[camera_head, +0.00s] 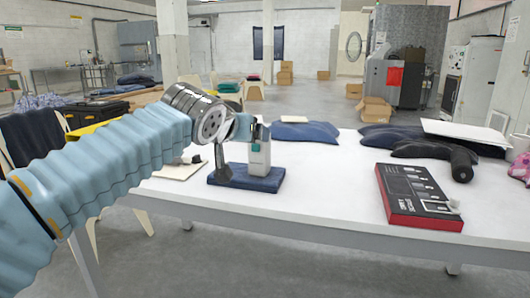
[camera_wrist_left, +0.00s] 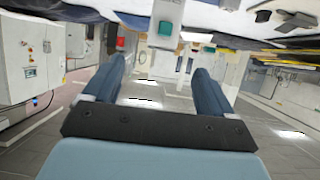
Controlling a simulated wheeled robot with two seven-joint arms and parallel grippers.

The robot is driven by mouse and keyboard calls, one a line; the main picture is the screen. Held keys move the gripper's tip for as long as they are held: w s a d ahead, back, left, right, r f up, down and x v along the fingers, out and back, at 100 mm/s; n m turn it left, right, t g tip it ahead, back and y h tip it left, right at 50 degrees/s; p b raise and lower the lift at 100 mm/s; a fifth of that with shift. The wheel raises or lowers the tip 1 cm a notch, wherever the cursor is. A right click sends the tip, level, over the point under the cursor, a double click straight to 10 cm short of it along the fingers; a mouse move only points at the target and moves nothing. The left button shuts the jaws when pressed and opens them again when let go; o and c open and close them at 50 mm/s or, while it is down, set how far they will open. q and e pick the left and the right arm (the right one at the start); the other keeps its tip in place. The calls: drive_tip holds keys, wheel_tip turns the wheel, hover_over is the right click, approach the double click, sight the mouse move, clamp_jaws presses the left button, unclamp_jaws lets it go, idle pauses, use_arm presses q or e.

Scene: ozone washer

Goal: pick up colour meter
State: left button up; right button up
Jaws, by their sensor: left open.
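A pale grey-white upright device with a teal button, which looks like the colour meter (camera_head: 259,157), stands on a folded dark blue cloth (camera_head: 262,184) on the white table. It also shows at the top of the left wrist view (camera_wrist_left: 167,22). My left gripper (camera_head: 240,158) is beside the meter, partly overlapping it in the head view. Its two blue-grey fingers are apart in the wrist view (camera_wrist_left: 160,78), with the meter beyond them, and nothing is held between them. I cannot tell whether a finger touches the meter. My right gripper is not in view.
A red and black box (camera_head: 416,197) lies on the right of the white table (camera_head: 330,190). Dark garments (camera_head: 410,140) and a white board (camera_head: 462,132) lie at the back right. A blue folded cloth (camera_head: 305,132) lies at the back. The table's middle is clear.

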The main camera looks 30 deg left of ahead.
use_arm(q)
hover_over(259, 154)
drive_tip(key=s, duration=0.2)
wheel_tip(259, 154, down, 2)
drive_tip(key=p+x, duration=0.1)
drive_tip(key=x, duration=0.4)
drive_tip(key=shift+a+f, duration=0.15)
drive_tip(key=shift+f, duration=0.05)
drive_tip(key=c, duration=1.6)
drive_tip(key=shift+r, duration=0.2)
